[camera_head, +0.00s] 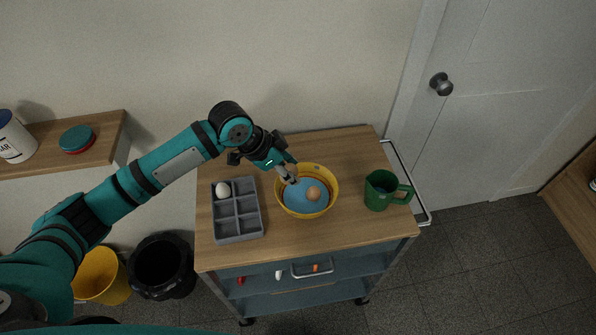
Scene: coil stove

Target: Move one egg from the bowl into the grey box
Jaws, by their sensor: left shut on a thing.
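The yellow bowl (333,201) with a blue inside stands on the wooden top of a cart. A brown egg (313,193) lies in it. My left gripper (291,180) reaches down over the bowl's upper left rim. It is shut on what seems to be an egg, mostly hidden by the fingers. The grey box (239,239) stands left of the bowl, split into several compartments. A white egg (222,189) sits in its far left compartment; the other compartments look empty. My right gripper is not in view.
A green jug (382,190) stands right of the bowl on the cart top (325,151). The wall is close behind the cart. A black bin (162,265) and a yellow bucket (101,276) stand on the floor at the left. A narrow strip of bare wood separates box and bowl.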

